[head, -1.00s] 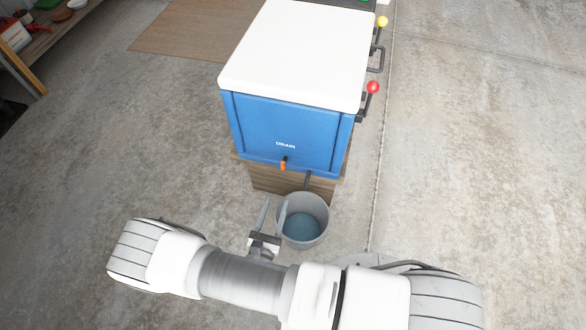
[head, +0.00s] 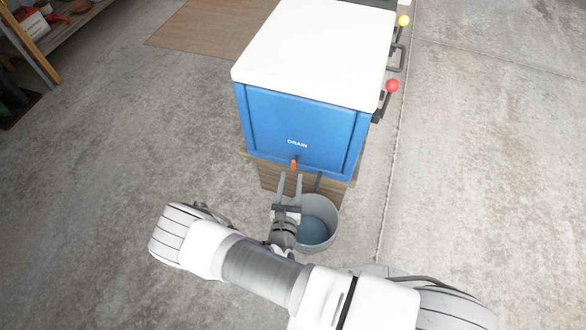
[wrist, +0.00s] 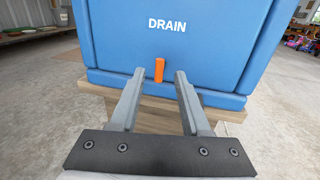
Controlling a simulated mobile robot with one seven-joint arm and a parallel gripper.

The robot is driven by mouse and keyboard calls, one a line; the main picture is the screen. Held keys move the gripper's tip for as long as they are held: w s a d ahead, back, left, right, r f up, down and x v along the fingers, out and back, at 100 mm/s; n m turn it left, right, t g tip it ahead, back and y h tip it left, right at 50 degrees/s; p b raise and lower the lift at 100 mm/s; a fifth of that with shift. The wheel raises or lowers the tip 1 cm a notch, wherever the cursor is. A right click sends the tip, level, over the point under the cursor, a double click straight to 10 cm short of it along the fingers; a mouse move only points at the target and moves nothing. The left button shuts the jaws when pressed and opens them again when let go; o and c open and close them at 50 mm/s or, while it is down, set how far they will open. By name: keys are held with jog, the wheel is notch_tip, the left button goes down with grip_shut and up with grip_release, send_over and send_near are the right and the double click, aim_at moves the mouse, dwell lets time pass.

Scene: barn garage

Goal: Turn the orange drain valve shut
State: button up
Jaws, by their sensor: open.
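The orange drain valve (head: 294,165) is a small handle low on the front of the blue cooler (head: 270,125), under the word DRAIN. In the wrist view the valve handle (wrist: 159,70) stands upright, just beyond the gap between my fingertips. My gripper (head: 291,178) is open and empty, pointing at the valve from the front and a little below it in the head view. The fingers (wrist: 159,75) lie to either side of the handle's line, apart from it. A grey bucket (head: 334,228) with bluish water stands below, partly behind my gripper.
The cooler has a white lid (head: 310,50) and rests on a wooden stand (head: 273,178). A shelf (head: 75,40) stands at the upper left. Concrete floor is clear on both sides.

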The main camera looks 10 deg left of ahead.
aim_at(293, 165)
jog(key=w, duration=0.3)
jog(key=w+b, duration=0.1)
jog(key=w, duration=0.1)
jog(key=shift+w+a, duration=0.1)
jog(key=shift+a, duration=0.2)
grip_shut()
